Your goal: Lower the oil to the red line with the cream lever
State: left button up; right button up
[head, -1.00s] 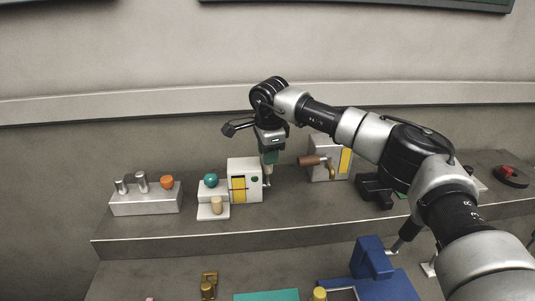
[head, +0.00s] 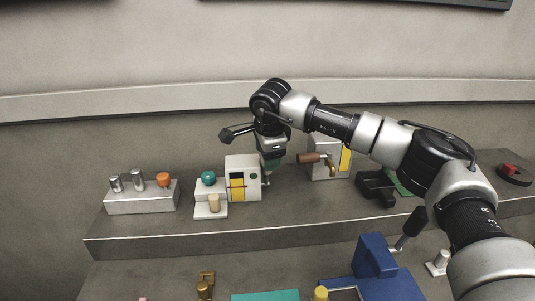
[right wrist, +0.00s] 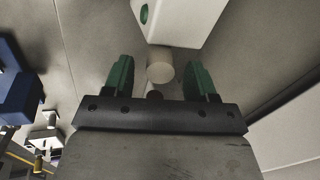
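A white box (head: 249,165) with a yellow window (head: 237,188) stands on the upper shelf, left of centre. The yellow looks like oil; I cannot make out a red line. My right gripper (head: 271,165) points down at the box's right side and largely hides the lever in the head view. In the right wrist view a pale cream rounded lever end (right wrist: 160,66) lies between the two green fingers. They are spread, with a gap on each side of it. The white box (right wrist: 180,22) is just beyond. My left gripper is in neither current view.
A white stepped block with a teal knob (head: 208,178) and a cream knob (head: 214,203) stands left of the box. A grey box with a brown handle (head: 309,158) stands to the right. A silver block (head: 140,199) is far left. A blue device (head: 371,263) sits lower.

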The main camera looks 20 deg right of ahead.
jog(key=b+v, duration=0.1)
jog(key=v, duration=0.9)
jog(key=shift+r, duration=0.4)
